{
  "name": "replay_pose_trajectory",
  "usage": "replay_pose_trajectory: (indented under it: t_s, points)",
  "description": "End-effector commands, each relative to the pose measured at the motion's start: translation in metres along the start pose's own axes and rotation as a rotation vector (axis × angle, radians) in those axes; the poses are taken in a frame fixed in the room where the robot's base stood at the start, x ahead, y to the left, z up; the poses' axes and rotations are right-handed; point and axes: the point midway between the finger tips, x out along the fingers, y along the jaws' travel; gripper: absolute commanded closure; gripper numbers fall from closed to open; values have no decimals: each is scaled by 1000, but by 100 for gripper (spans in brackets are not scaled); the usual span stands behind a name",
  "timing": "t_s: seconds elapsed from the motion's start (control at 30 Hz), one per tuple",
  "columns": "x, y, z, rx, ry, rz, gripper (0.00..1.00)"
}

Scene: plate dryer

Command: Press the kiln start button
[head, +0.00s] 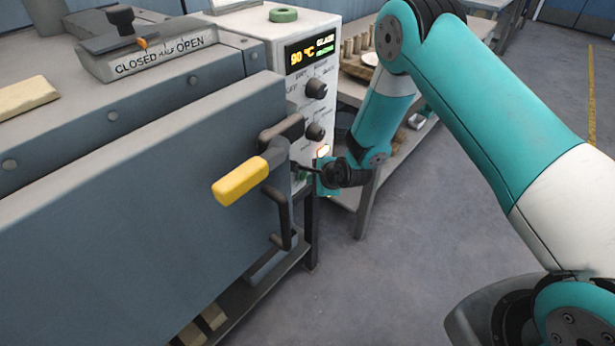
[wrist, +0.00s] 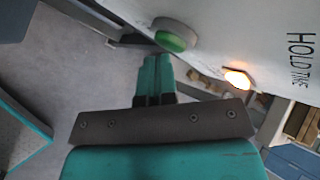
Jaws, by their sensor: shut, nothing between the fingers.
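The green start button (wrist: 171,41) sits in a pale round collar on the white panel in the wrist view. My gripper (wrist: 159,60) is shut and empty, its teal fingers side by side. Their tips appear just short of the button; whether they touch it I cannot tell. In the head view my gripper (head: 312,178) is low at the control panel (head: 300,92), beside the door handle, and mostly hides the button area. The kiln (head: 130,190) has its door shut, with a yellow-gripped latch handle (head: 241,182) in front.
An orange lamp (wrist: 237,78) glows on the panel right of the button. The display (head: 311,53) reads 90 °C, with dark knobs (head: 316,88) below it. A shelf with cups (head: 358,47) stands behind my arm. The floor (head: 400,260) at the front right is clear.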

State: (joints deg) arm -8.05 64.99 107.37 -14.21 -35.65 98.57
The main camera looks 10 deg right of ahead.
Motion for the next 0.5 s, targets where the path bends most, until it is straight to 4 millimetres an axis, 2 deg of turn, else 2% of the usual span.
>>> replay_pose_trajectory:
  t_s: [0.5]
  points:
    - [-13, 8, -9, 1, -1, -2, 100]
